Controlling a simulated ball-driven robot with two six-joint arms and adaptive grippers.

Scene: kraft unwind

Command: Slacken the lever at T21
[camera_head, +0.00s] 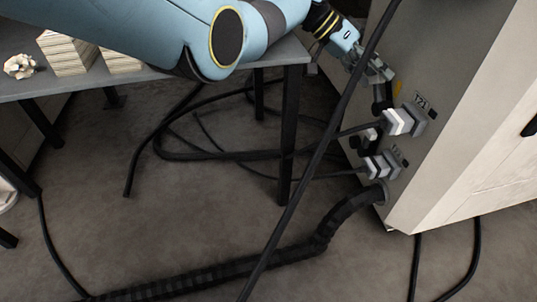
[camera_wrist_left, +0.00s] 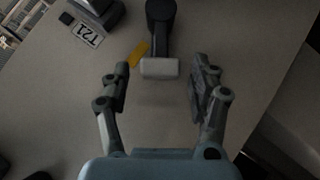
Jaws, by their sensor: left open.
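The lever at T21 has a dark arm (camera_wrist_left: 160,38) with a pale grey block handle (camera_wrist_left: 159,68) in the left wrist view. Its dark arm also shows in the head view (camera_head: 379,96), partly hidden by my gripper. The T21 label (camera_head: 421,101) is on the grey cabinet face beside it and also shows in the wrist view (camera_wrist_left: 88,35). A yellow mark (camera_wrist_left: 138,54) lies next to the lever. My left gripper (camera_wrist_left: 160,82) is open, its two fingers on either side of the space just short of the handle. Contact with the handle is not visible.
A dark cable crosses in front of my gripper in the head view. Cables and a thick hose (camera_head: 215,275) lie on the floor.

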